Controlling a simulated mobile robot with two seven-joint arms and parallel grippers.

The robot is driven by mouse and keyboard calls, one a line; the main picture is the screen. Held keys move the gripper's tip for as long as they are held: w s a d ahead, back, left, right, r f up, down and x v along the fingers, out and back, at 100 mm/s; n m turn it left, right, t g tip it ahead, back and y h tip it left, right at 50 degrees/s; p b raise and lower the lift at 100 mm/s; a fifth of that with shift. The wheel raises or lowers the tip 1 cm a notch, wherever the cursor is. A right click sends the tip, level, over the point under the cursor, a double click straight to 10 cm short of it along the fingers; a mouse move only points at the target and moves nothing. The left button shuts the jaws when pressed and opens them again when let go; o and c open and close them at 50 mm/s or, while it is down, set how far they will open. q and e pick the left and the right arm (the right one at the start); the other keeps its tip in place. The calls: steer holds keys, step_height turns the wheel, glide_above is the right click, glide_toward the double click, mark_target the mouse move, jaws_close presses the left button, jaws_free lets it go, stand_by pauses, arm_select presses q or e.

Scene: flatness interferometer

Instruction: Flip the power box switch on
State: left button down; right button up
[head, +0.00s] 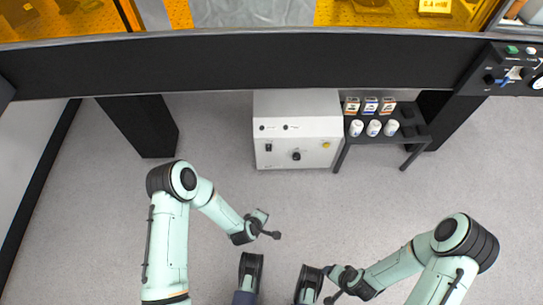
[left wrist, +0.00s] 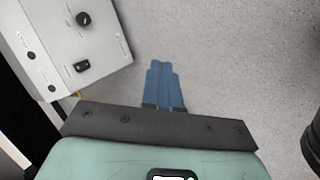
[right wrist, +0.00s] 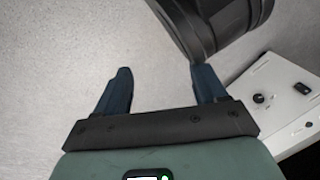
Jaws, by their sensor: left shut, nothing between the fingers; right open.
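The power box (head: 325,126) is a pale box on the floor below the bench. A black switch (head: 268,147) is at the left of its front panel, and it also shows in the left wrist view (left wrist: 82,66) and the right wrist view (right wrist: 302,88). I cannot tell which way it is set. My left gripper (head: 275,235) is in front of and below the box, apart from it; its blue fingers (left wrist: 164,85) are shut and empty. My right gripper (right wrist: 159,88) is farther away, open and empty, its two blue fingers spread over bare floor.
A black knob (head: 296,156) and a yellow button (head: 326,146) share the panel. A small dark shelf (head: 410,137) with boxes and white bottles stands right of the power box. The dark bench edge (head: 230,65) runs above. The floor (head: 215,150) before the box is clear.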

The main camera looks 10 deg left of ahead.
arm_select(q)
steer(key=w+a+f+n+t+y+b, duration=0.1)
steer(key=w+f+n+t+y+b, duration=0.1)
steer(key=w+n, duration=0.9)
steer(key=w+a+f+n+t+y+b, duration=0.1)
steer(key=w+f+n+t+y+b, duration=0.2)
steer(key=w+n, duration=0.8)
step_height(320, 180, down, 2)
steer(key=shift+f+n+t+b, duration=0.15)
steer(key=shift+n+t+b, duration=0.85)
steer(key=shift+n, duration=0.2)
arm_select(e)
steer(key=s+f+g, duration=0.3)
steer(key=s+f, duration=0.5)
steer(key=f, duration=0.1)
steer(key=shift+d+m, duration=0.3)
steer(key=shift+d, duration=0.05)
steer(key=shift+w+f, duration=0.1)
steer(key=shift+w, duration=0.05)
